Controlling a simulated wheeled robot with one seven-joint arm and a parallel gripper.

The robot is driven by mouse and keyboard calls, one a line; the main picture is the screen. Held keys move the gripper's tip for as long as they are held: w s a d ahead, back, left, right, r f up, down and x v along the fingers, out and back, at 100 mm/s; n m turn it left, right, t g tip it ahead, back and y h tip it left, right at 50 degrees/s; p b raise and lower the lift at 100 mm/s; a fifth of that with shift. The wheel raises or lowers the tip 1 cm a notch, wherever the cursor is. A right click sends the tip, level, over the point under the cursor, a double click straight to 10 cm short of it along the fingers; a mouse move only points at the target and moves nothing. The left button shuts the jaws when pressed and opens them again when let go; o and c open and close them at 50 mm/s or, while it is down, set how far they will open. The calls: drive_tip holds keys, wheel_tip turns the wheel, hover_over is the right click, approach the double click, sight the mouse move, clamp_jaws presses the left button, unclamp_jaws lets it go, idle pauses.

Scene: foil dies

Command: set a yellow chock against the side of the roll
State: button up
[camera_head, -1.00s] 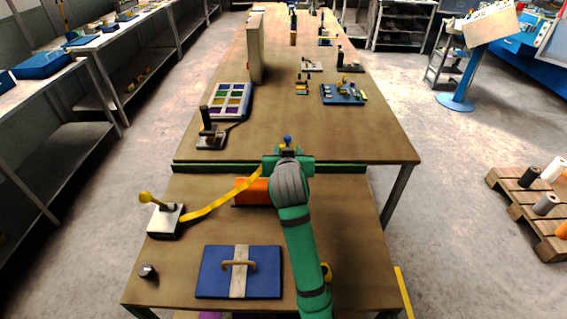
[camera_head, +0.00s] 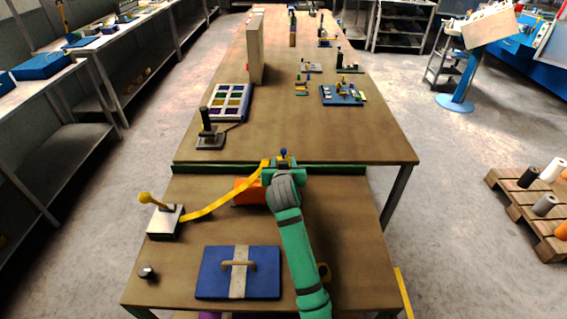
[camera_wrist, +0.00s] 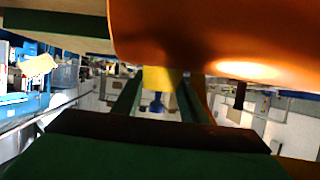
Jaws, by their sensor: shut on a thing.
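The roll is an orange cylinder (camera_head: 247,191) lying near the back edge of the near table, partly hidden by my gripper in the head view. It fills the upper right of the wrist view (camera_wrist: 215,35). My gripper (camera_wrist: 157,100) is shut on a yellow piece (camera_wrist: 160,77), which appears to be the yellow chock; only part of it shows between the fingers. In the head view my gripper (camera_head: 284,170) is just right of the roll and hides the held piece. The roll looks very close to the fingers; I cannot tell whether the chock touches it.
A yellow strip (camera_head: 210,207) runs from a white box with a yellow-knobbed lever (camera_head: 165,220) up past the roll. A blue plate with a handle (camera_head: 265,270) and a small dark knob (camera_head: 147,272) lie in front. The table right of my arm looks mostly clear.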

drive_tip(key=shift+f, duration=0.3)
drive_tip(key=shift+f, duration=0.1)
